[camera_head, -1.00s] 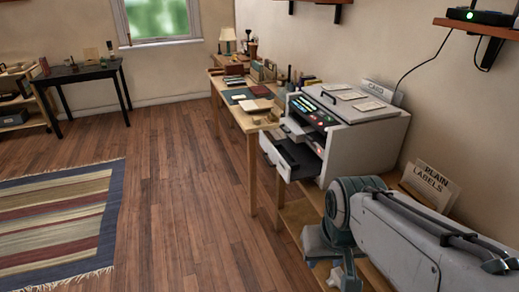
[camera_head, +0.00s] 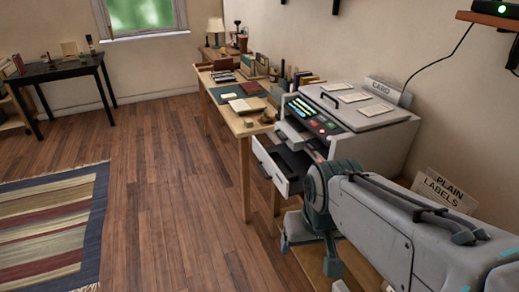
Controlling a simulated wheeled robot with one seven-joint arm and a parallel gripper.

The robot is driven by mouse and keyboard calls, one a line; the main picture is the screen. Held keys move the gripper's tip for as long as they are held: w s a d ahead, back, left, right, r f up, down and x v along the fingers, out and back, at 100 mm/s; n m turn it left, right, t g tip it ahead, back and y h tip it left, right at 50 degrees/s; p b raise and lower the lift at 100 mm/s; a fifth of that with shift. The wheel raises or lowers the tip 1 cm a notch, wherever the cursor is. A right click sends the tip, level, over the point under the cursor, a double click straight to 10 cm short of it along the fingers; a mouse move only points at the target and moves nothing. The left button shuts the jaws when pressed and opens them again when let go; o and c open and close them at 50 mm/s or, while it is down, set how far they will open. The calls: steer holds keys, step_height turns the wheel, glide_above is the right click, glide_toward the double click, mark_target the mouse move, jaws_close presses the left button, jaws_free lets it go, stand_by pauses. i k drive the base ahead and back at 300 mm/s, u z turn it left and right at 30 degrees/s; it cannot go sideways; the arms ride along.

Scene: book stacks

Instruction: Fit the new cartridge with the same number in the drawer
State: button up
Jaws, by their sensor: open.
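A pale printer (camera_head: 385,143) stands on a wooden table at the centre right, marked "CARD" on a sign at its back. Its white-fronted drawer (camera_head: 269,167) is pulled out at the left, with a dark interior. I cannot make out a cartridge or any number in it. My gripper (camera_head: 310,254) is open and points down in front of the printer, below and to the right of the drawer and apart from it. Nothing shows between its fingers. My arm hides the printer's lower front right.
A "PLAIN LABELS" sign (camera_head: 446,188) stands behind my arm. A wooden desk (camera_head: 243,125) with books and small items runs beyond the printer. A black table (camera_head: 68,75) stands at the far left. A striped rug (camera_head: 50,235) lies on open wooden floor at left.

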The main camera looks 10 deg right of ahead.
mark_target(288, 169)
steer(key=z, duration=1.15)
steer(key=k, duration=1.1)
steer(key=u, duration=0.8)
steer(key=i, duration=1.65)
steer(key=z, duration=0.5)
